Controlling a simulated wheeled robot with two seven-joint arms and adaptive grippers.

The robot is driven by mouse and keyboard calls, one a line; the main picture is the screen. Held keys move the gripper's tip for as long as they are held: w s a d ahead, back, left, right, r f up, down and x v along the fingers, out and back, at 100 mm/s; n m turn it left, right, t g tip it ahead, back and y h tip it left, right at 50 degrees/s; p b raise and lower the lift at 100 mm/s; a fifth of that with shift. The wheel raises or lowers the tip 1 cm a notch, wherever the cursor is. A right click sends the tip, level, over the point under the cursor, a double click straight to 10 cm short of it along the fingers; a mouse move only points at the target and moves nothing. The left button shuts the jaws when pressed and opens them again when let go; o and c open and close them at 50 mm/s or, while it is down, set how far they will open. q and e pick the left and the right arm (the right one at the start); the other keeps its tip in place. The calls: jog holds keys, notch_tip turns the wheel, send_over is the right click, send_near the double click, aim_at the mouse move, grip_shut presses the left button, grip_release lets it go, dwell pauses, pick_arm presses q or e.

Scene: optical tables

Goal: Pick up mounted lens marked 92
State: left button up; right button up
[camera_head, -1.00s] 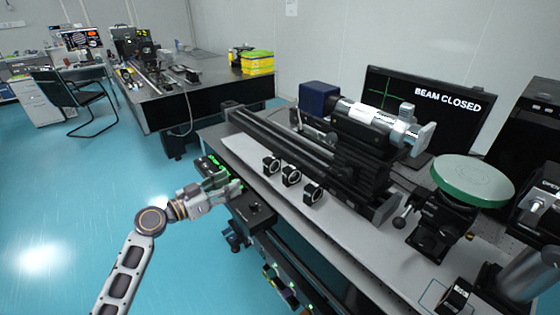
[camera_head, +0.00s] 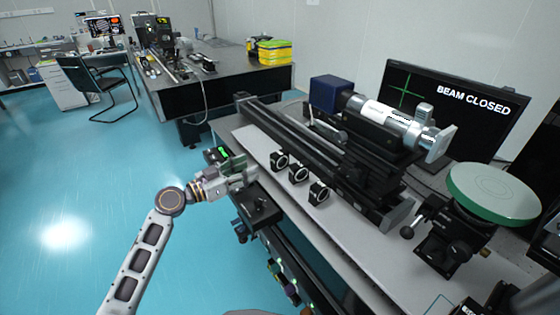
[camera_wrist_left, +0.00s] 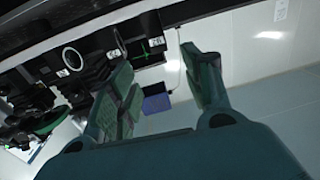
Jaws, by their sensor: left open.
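Three small black mounted lenses stand in a row on the light bench top: the far one (camera_head: 279,160), the middle one (camera_head: 298,173) and the near one (camera_head: 319,193). Their markings are too small to read, so I cannot tell which is 92. My left gripper (camera_head: 248,174) is at the bench's front edge, left of the far lens and apart from it. In the left wrist view its fingers (camera_wrist_left: 157,65) are spread with nothing between them. A ringed lens mount (camera_wrist_left: 72,58) shows there, left of the fingers.
A long black rail (camera_head: 300,140) carrying a silver cylinder (camera_head: 390,115) stands behind the lenses. A green round plate (camera_head: 495,192) on a stand is at the right. A small black box (camera_head: 258,210) sits below my left gripper. The bench strip in front of the lenses is clear.

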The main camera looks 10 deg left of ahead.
aim_at(280, 160)
pick_arm(q)
jog(key=p+x, duration=0.1)
jog(key=x, duration=0.7)
pick_arm(e)
jog(key=shift+g, duration=0.3)
jog(key=s+d, duration=0.2)
jog(key=s, duration=0.1)
jog(key=shift+s+d, duration=0.2)
jog(key=shift+s, duration=0.1)
pick_arm(q)
jog(key=shift+w+d+p, duration=0.1)
jog(key=shift+d+p, duration=0.05)
jog(key=shift+p, duration=0.15)
pick_arm(e)
jog(key=shift+w, duration=0.2)
